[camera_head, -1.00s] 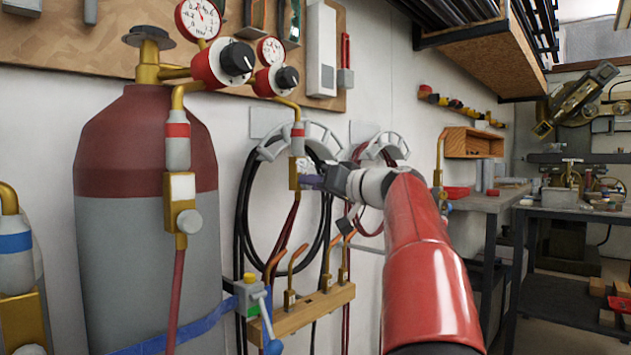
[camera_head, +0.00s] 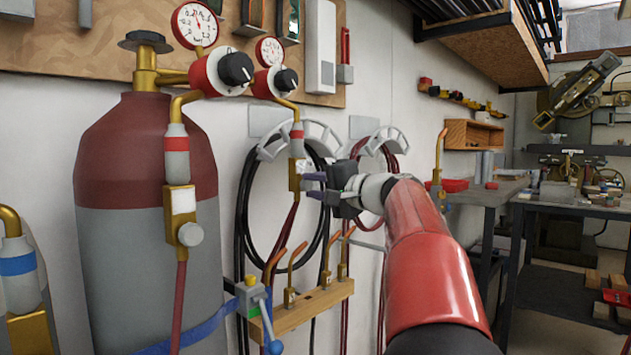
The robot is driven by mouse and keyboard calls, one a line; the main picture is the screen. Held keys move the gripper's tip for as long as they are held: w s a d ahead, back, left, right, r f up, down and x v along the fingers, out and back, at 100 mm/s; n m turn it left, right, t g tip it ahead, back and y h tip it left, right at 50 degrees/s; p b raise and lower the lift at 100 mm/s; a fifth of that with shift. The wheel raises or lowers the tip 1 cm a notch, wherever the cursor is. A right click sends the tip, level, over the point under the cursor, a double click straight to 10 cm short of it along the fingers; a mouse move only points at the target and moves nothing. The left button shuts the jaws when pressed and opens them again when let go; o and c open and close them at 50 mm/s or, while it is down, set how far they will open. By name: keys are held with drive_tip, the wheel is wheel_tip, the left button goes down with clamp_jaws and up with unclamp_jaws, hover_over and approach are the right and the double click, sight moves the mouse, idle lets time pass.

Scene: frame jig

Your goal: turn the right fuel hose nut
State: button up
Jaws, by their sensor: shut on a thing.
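The right fuel hose fitting (camera_head: 296,172) is a brass block below a grey sleeve with a red band. It hangs from the right regulator, with a dark red hose running down from it. A similar, nearer fitting (camera_head: 182,200) with a grey round knob hangs on the left, by the red-topped cylinder (camera_head: 150,230).
Coiled hoses hang on wall hooks (camera_head: 300,138) behind my gripper. A wooden torch rack (camera_head: 305,306) stands below it. Gauges and black knobs (camera_head: 236,68) are above. A workbench (camera_head: 490,195) is at the right.

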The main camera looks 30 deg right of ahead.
drive_tip(key=shift+m+p, duration=0.45)
drive_tip(key=shift+m, duration=0.85)
drive_tip(key=shift+f, duration=0.1)
drive_tip(key=o, duration=1)
drive_tip(key=shift+s, duration=0.1)
drive_tip(key=b+v, duration=0.1)
drive_tip(key=v, duration=0.6)
drive_tip(key=shift+s+d, duration=0.15)
drive_tip(key=shift+s, duration=0.15)
